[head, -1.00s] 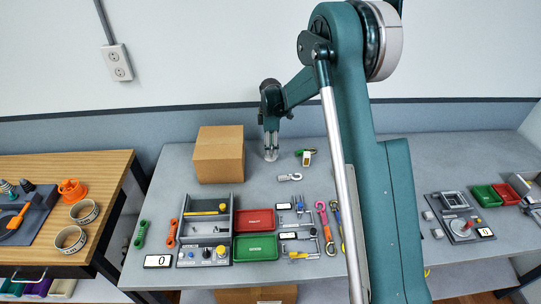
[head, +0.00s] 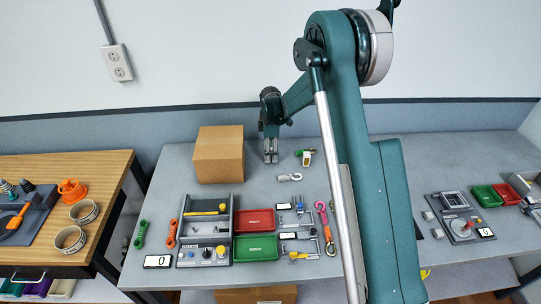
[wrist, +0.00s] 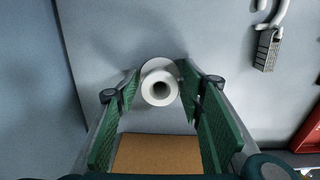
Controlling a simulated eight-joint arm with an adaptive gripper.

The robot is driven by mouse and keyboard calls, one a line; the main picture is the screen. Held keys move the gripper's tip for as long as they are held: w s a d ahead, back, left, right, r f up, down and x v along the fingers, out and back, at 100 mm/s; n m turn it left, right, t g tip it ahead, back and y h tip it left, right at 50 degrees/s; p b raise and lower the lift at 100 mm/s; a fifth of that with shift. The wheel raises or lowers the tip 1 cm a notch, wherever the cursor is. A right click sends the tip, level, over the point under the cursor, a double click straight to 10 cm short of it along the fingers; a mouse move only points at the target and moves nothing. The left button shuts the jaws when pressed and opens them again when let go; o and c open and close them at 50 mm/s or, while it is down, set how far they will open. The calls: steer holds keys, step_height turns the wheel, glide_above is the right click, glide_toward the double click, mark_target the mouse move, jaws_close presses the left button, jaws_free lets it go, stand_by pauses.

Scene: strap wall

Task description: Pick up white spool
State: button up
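The white spool (wrist: 158,86) stands on the grey table, seen from above in the wrist view, with its round hole facing me. My gripper (wrist: 158,78) is open, with a green-padded finger on each side of the spool. The right finger looks very close to the spool's edge; I cannot tell if it touches. A gap shows on the left side. In the head view my gripper (head: 271,158) points straight down at the table right of the cardboard box, and its fingers hide the spool.
The cardboard box (head: 219,155) stands close left of my gripper; it also shows in the wrist view (wrist: 155,153). A green-and-white item (head: 305,156) and a pale shackle (head: 289,178) lie to the right. A red tray (head: 254,221) and green tray (head: 255,246) are nearer the front.

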steer(key=c, duration=0.6)
steer(key=shift+r, duration=5)
